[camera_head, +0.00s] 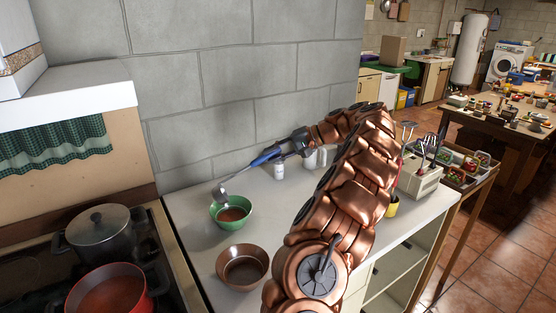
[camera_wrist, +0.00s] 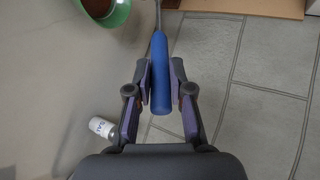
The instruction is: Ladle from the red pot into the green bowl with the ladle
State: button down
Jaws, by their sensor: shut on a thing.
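My gripper (camera_head: 298,143) is shut on the blue handle of the ladle (camera_head: 266,156); the handle also shows between the fingers in the wrist view (camera_wrist: 161,75). The metal ladle head points left and hangs just above the back left of the green bowl (camera_head: 217,223). The green bowl stands on the counter and holds reddish-brown contents; part of it shows at the top of the wrist view (camera_wrist: 120,18). The red pot (camera_head: 152,290) stands on the stove at the lower left, open, with red-brown contents. Whether the ladle head holds anything, I cannot tell.
A lidded grey pot (camera_head: 98,232) stands behind the red pot. An empty-looking brown bowl (camera_head: 243,267) sits in front of the green bowl. A small white bottle (camera_head: 279,171) stands near the wall. A utensil holder (camera_head: 418,180) is at the counter's right.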

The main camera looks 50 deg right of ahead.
jog(key=w+a+r+n+g+h+p, duration=0.1)
jog(key=w+a+r+g+h+p, duration=0.2)
jog(key=a, duration=0.5)
jog(key=w+a+r+n+g+h+p, duration=0.1)
jog(key=w+a+r+g+h+p, duration=0.2)
jog(key=w+a+r+h+p, duration=0.2)
jog(key=w+a+r+h, duration=0.2)
jog(key=a, duration=0.2)
jog(key=shift+a+r+n+g, duration=0.2)
jog(key=shift+r+n+g, duration=0.1)
jog(key=shift+g, duration=0.1)
dwell(0.8)
jog(key=shift+f, duration=0.1)
dwell(0.9)
